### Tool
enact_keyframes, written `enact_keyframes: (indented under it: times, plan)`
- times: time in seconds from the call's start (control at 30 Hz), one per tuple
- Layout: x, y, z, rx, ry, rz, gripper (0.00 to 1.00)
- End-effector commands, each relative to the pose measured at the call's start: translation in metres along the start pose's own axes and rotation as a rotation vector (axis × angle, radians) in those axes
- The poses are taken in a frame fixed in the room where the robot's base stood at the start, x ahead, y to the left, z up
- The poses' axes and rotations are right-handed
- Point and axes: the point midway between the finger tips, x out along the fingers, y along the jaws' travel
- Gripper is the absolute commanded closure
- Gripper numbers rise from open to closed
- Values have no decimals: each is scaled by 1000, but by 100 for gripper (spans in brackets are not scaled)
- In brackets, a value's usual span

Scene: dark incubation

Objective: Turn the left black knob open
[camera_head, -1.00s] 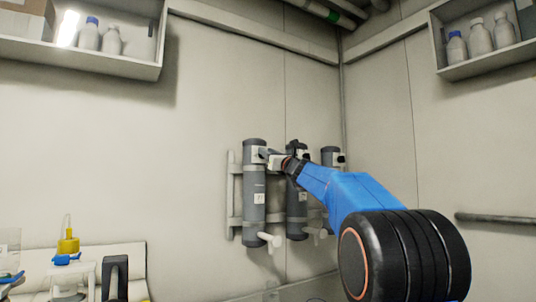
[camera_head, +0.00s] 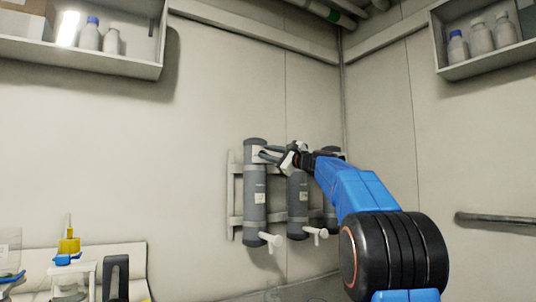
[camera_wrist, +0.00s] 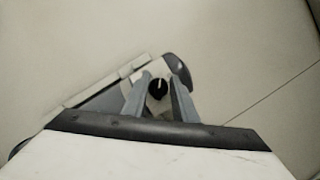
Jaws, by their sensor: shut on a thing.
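The left grey cylinder (camera_head: 254,200) is upright on a wall rack, with a white panel near its top. My gripper (camera_head: 264,152) reaches in from the right at that panel and hides the knob there in the head view. In the wrist view, the black knob (camera_wrist: 157,90) with a white mark sits between the two grey fingers of my gripper (camera_wrist: 158,86), which are shut on it. The mark points roughly upward in that view.
The middle cylinder (camera_head: 297,206) stands close on the right, with a third cylinder behind my arm. White spouts (camera_head: 270,239) stick out below. A shelf with bottles (camera_head: 89,34) hangs upper left, another (camera_head: 480,40) upper right. Equipment (camera_head: 68,245) stands lower left.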

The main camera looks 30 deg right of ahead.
Motion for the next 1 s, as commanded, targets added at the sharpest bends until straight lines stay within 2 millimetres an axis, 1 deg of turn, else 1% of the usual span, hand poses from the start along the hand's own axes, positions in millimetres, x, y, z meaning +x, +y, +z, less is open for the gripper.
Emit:
enact_keyframes:
  times: [0.3, 0.5, 0.7, 1.0]
  plan:
    - [0, 2, -1, -273, 0, 115, 97]
    - [0, 3, -2, -421, 0, 177, 97]
    - [0, 3, -2, -533, 0, 223, 97]
    - [0, 4, -2, -616, -1, 258, 97]
